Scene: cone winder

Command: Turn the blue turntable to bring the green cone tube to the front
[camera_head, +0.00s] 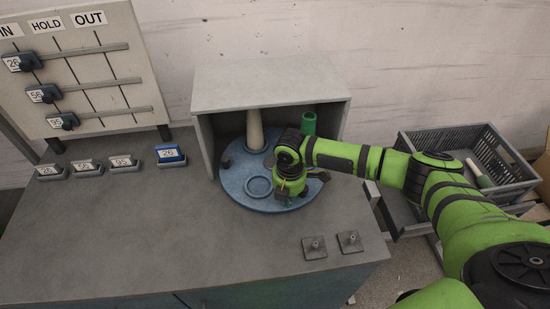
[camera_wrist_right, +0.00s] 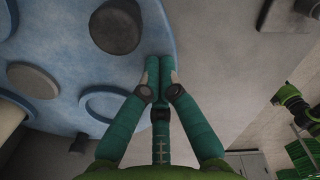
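The blue turntable (camera_head: 238,187) sits half inside a grey open-fronted housing. The green cone tube (camera_head: 309,123) stands upright at its back right, partly hidden by my right arm. A beige cone tube (camera_head: 254,132) stands at the back. An empty ring seat (camera_head: 258,187) is at the front. My right gripper (camera_head: 283,197) is low over the turntable's front right. In the right wrist view its fingertips (camera_wrist_right: 160,72) are together with nothing visible between them, beside a dark round knob (camera_wrist_right: 115,27) near the turntable's edge (camera_wrist_right: 150,25). My left gripper is not seen.
The grey housing (camera_head: 270,85) roofs the turntable's back. Two small plates with pegs (camera_head: 315,247) lie at the front right. Number blocks (camera_head: 171,156) line the left, below a board (camera_head: 85,60). A grey crate (camera_head: 505,155) stands right. The table's front left is clear.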

